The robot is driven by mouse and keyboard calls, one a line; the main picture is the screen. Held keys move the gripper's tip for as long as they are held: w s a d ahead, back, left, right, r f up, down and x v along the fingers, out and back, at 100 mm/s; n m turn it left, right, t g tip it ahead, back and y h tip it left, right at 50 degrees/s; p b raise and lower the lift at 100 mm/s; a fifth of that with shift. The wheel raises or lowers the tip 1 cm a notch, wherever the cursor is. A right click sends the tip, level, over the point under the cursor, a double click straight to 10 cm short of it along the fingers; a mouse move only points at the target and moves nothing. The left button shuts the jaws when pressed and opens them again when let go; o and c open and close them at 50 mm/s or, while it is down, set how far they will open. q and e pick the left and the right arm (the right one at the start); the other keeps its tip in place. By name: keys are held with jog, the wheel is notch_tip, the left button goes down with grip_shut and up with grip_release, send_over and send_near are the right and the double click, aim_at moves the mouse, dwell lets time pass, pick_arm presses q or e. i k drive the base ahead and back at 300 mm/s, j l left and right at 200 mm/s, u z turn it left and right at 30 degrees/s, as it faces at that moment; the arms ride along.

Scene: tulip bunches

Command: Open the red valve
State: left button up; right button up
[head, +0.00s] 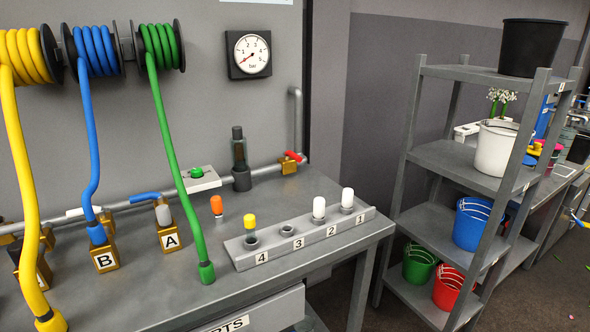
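The red valve is a small red handle (293,156) on a brass body (289,166), set in the grey pipe (265,167) along the back of the workbench. The handle slants slightly down to the right, roughly along the pipe. Right of it the pipe turns upward along the wall. A pressure gauge (249,54) marked "bar" hangs on the wall above; its red needle points to the lower left, at the low end of the scale. Neither of my grippers is in view.
A dark filter cylinder (240,160) stands left of the valve. A numbered rack (300,240) with coloured plugs sits in front. Yellow, blue and green hoses (170,150) hang at left. A shelf (455,160) with buckets stands right. Bench between valve and rack is clear.

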aim_at(288, 154)
jog(key=i+l+z, duration=0.65)
jog(key=i, duration=0.25)
jog(key=j, duration=0.1)
